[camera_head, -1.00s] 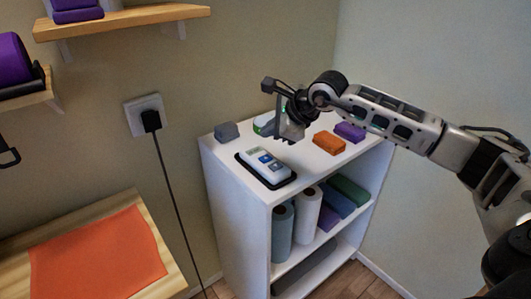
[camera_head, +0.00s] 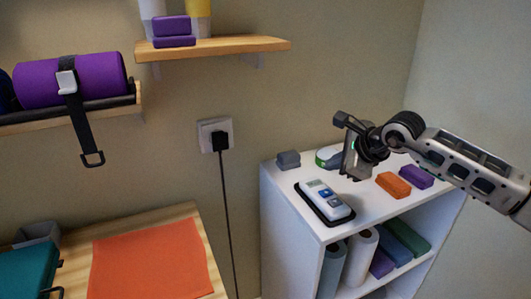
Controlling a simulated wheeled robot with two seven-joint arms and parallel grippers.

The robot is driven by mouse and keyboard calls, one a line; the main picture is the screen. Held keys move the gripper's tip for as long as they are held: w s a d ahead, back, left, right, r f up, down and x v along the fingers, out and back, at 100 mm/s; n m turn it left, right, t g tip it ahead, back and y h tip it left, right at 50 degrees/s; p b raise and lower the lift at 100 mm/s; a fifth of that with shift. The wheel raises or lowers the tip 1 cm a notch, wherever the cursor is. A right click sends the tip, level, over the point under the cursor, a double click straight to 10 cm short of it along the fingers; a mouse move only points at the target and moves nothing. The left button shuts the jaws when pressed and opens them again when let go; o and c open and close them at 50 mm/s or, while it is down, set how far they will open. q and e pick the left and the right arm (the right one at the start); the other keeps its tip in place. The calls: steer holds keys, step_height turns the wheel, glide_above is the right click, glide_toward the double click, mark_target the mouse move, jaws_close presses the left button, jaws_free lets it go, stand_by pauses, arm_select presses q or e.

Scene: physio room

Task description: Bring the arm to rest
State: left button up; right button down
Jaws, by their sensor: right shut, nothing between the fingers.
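My right arm reaches in from the right edge over the white shelf unit (camera_head: 290,197). Its gripper (camera_head: 353,174) points down above the shelf top, shut and empty. Behind the gripper is a white and green round thing (camera_head: 327,158), partly hidden by it. A white and grey handheld device (camera_head: 328,199) lies in a black tray (camera_head: 309,206) in front of the gripper, to its left. My left gripper is not in view.
An orange block (camera_head: 393,185), a purple block (camera_head: 416,176) and a grey block (camera_head: 288,160) sit on the shelf top. A plugged-in cable (camera_head: 226,215) hangs on the wall. A wooden table with an orange cloth (camera_head: 150,262) stands at left, below wooden wall shelves (camera_head: 220,47).

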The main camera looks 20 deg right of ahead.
steer(key=s+a+f+m+t+y, duration=0.1)
steer(key=s+a+f+m+y, duration=0.2)
steer(key=a, duration=0.5)
steer(key=s+a+f+m+y, duration=0.1)
steer(key=s+a+m+y, duration=0.2)
steer(key=a+m+y, duration=0.4)
steer(key=s+a+f+m+t+y, duration=0.1)
steer(key=s+a+m, duration=0.2)
steer(key=a, duration=0.5)
steer(key=s+d+f+m+h, duration=0.1)
steer(key=s+f+m+h, duration=0.4)
steer(key=m, duration=1.1)
steer(key=s+d+f+m+h, duration=0.1)
steer(key=s+f+m+h, duration=0.4)
steer(key=s+f+m, duration=0.6)
step_height(320, 180, down, 4)
steer(key=m, duration=0.5)
steer(key=shift+d+m, duration=0.2)
steer(key=shift+m, duration=0.1)
